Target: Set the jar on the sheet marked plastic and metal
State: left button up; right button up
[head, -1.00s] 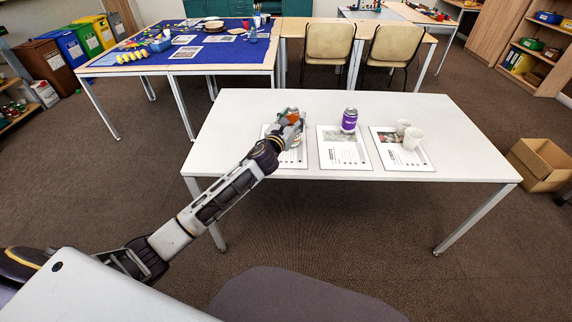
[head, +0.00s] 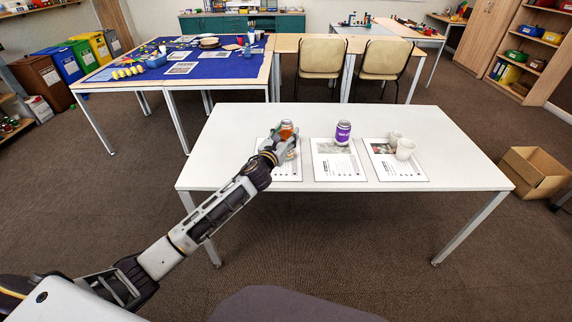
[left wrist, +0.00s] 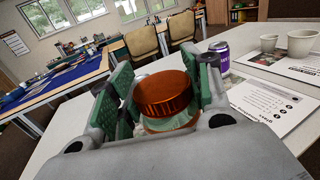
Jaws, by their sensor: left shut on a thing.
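The jar (head: 287,126) has an orange lid (left wrist: 163,92) and a pale, see-through body. My left gripper (head: 282,141) is shut around it. A purple can (head: 343,133) stands on the middle sheet (head: 340,169). My right gripper is not in view.
Two pale cups (head: 404,149) stand on the right sheet (head: 400,171). The white table (head: 450,138) is bare behind the sheets and at its right end. Two chairs (head: 322,58) and a blue-covered table (head: 205,67) stand beyond. A cardboard box (head: 535,170) is on the floor at right.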

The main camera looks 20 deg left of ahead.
pick_arm(q)
notch_tip(320, 180, down, 5)
jog(key=shift+r+b, duration=0.1)
jog(key=shift+b, duration=0.65)
jog(key=shift+f, duration=0.35)
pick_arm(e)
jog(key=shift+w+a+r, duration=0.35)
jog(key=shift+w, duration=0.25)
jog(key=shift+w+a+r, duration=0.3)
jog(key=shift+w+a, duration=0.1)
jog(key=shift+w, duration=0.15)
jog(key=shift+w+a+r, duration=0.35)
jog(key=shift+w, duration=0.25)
pick_arm(q)
jog(key=shift+f, duration=0.15)
jog(key=shift+f+b, duration=0.3)
jog(key=shift+f, duration=0.6)
jog(key=shift+f+b, duration=0.4)
jog(key=shift+f, duration=0.45)
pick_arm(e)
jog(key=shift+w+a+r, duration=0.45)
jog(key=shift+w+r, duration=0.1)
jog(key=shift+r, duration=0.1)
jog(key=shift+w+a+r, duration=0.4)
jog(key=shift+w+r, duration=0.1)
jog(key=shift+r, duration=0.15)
pick_arm(q)
jog(key=shift+f, duration=0.15)
